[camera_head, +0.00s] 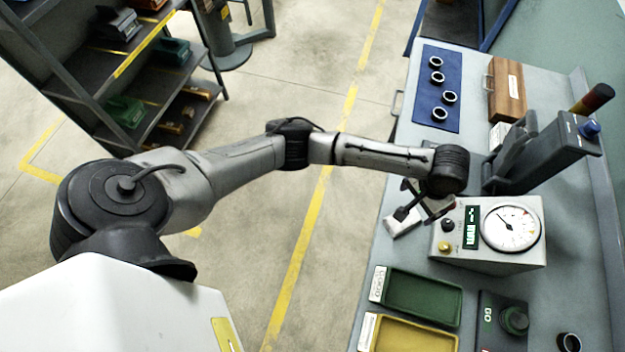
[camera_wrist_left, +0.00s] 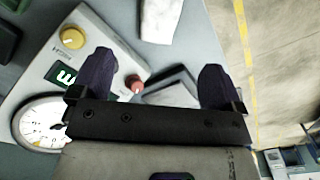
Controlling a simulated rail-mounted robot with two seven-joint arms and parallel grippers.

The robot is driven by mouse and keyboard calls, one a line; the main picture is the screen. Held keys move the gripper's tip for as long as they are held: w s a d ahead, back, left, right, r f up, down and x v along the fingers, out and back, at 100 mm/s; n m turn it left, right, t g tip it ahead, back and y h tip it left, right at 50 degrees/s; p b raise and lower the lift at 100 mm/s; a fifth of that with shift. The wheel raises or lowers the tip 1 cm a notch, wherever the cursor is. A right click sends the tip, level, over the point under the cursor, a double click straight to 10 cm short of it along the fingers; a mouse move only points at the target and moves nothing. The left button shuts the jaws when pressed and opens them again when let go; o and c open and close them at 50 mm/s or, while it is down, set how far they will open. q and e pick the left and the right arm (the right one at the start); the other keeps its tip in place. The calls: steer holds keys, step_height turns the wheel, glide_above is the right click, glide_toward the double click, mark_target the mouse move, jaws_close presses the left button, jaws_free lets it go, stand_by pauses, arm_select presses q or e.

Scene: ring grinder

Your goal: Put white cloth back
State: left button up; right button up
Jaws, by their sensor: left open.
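A white cloth (camera_head: 402,226) lies flat on the grey bench near its left edge, left of the gauge box. In the left wrist view, the cloth (camera_wrist_left: 161,20) shows at the top, beyond my fingertips and apart from them. My left gripper (camera_head: 424,205) points down above the bench, between the cloth and the gauge box. In the left wrist view, my left gripper (camera_wrist_left: 155,78) is open, with nothing held between its two dark fingers. A pale grey block-like thing (camera_wrist_left: 172,94) shows below the gap, partly hidden by the gripper. My right gripper is out of view.
The gauge box (camera_head: 488,258) with dial and knobs stands close right of my left gripper. A green tray (camera_head: 422,293) and a yellow tray (camera_head: 415,335) lie nearer the front. A blue mat (camera_head: 437,90) with several dark rings lies at the back, beside a wooden box (camera_head: 507,90).

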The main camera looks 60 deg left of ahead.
arm_select(q)
steer(key=s+d+f, duration=0.1)
steer(key=s, duration=0.1)
steer(key=s+d+f+m+h, duration=0.1)
steer(key=s+d+f, duration=0.1)
steer(key=s, duration=0.1)
steer(key=s+d+f+m+h, duration=0.1)
steer(key=s+f, duration=0.1)
steer(key=s, duration=0.1)
steer(key=shift+d+f+t, duration=0.2)
steer(key=shift+d+t, duration=0.1)
steer(key=shift+t, duration=0.1)
steer(key=shift+m+t+h, duration=0.3)
steer(key=shift+t+h, duration=0.1)
steer(key=shift+h, duration=0.1)
steer(key=s, duration=0.2)
steer(key=s+f, duration=0.1)
steer(key=s, duration=0.2)
steer(key=shift+s+d+f, duration=0.25)
steer(key=shift+s+f, duration=0.05)
steer(key=shift+f, duration=0.1)
steer(key=s+a+t+y, duration=0.1)
steer(key=s+a, duration=0.5)
steer(key=s, duration=0.2)
steer(key=s+a+t+y, duration=0.1)
steer(key=s+a, duration=0.4)
steer(key=s, duration=0.4)
steer(key=shift+a+n+y, duration=0.35)
steer(key=shift+n+y, duration=0.05)
